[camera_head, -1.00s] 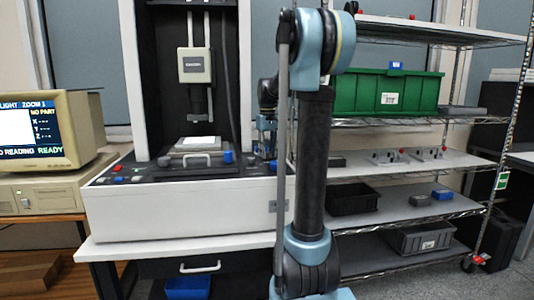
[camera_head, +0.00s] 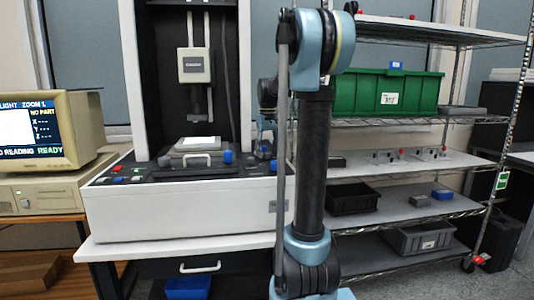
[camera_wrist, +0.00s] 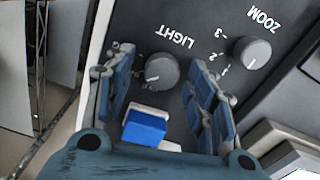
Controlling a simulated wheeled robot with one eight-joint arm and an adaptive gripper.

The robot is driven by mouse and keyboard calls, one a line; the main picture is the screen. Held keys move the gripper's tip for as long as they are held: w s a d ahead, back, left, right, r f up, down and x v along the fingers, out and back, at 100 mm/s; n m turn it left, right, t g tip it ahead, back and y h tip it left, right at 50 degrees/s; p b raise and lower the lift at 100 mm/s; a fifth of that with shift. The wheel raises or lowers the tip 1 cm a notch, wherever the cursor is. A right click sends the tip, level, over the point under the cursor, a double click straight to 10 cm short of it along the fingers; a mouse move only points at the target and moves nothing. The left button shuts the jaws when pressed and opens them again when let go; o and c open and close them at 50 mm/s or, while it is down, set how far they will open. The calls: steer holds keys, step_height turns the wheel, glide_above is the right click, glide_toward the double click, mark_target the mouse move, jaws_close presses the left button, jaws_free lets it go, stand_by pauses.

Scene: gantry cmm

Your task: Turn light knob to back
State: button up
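The light knob (camera_wrist: 162,71) is a round grey dial with a white pointer line, on a dark panel under the upside-down word LIGHT in the wrist view. Its line points to the lower left in that view. My gripper (camera_wrist: 160,66) is open, with one blue-padded finger on each side of the light knob. I see gaps between the knob and both fingers. In the head view my gripper (camera_head: 265,143) is low over the right end of the machine's panel (camera_head: 130,172), partly behind my arm. The light knob cannot be made out there.
The zoom knob (camera_wrist: 252,52) sits right of my right finger. A blue button on a white block (camera_wrist: 145,125) lies between the fingers, nearer the palm. A monitor (camera_head: 38,130) stands left of the machine. A shelf rack with a green bin (camera_head: 375,93) stands right.

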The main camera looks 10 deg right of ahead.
mark_target(268, 153)
step_height(268, 153, up, 12)
stand_by(0.8)
steer(key=shift+f, duration=0.1)
